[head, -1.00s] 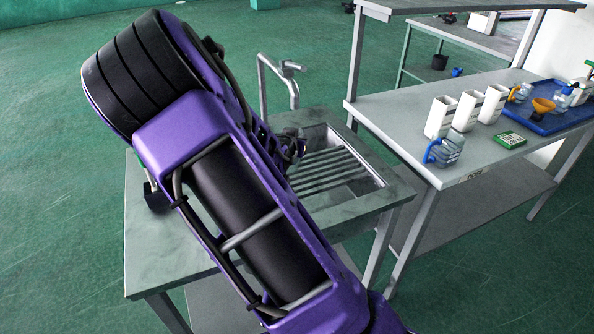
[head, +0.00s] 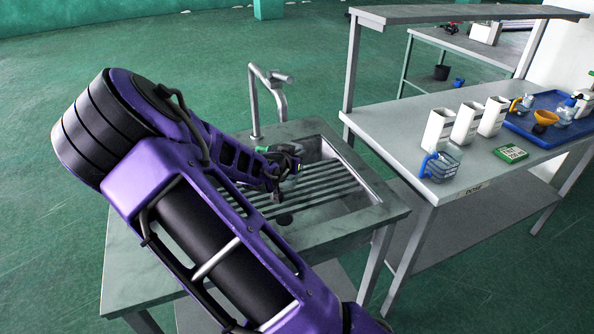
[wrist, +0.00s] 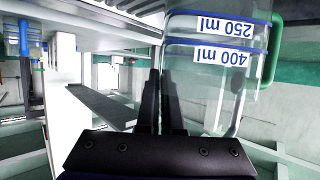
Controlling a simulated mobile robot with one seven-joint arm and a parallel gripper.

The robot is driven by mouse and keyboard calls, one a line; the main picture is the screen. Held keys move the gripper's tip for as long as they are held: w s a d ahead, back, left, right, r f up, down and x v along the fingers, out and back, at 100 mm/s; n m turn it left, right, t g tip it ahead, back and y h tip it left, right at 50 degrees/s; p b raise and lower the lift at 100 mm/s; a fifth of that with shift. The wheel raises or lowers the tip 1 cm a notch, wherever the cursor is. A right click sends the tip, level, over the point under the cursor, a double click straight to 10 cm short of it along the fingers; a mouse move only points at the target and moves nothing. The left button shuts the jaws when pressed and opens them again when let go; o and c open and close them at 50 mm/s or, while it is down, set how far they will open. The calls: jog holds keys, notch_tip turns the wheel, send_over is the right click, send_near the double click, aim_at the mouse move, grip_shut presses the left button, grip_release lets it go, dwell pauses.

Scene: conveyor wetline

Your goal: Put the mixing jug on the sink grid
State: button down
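The mixing jug (wrist: 215,85) is clear, with a green handle and blue lines at 250 ml and 400 ml; its labels read upside down in the wrist view. My gripper (wrist: 160,75) has its two dark fingers close together at the jug's side, pinching its wall. In the head view my gripper (head: 282,163) is over the sink unit, partly hidden by my arm, with a bit of the green handle (head: 262,150) showing. The sink grid (head: 325,187) is a row of metal bars across the basin. I cannot tell whether the jug touches the bars.
A tall tap (head: 254,105) stands behind the basin. On the bench at right are a blue-handled jug (head: 441,164), white containers (head: 466,122), a green-and-white box (head: 510,153) and a blue tray (head: 548,134) with bottles and an orange funnel. Much of the grid is bare.

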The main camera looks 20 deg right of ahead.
jog(key=shift+f+b, duration=0.3)
jog(key=shift+f, duration=1.65)
jog(key=shift+f, duration=0.15)
jog(key=c, duration=1.1)
grip_release()
jog(key=shift+r, duration=0.3)
jog(key=p+v, duration=0.2)
jog(key=v, duration=1)
jog(key=shift+f, duration=0.1)
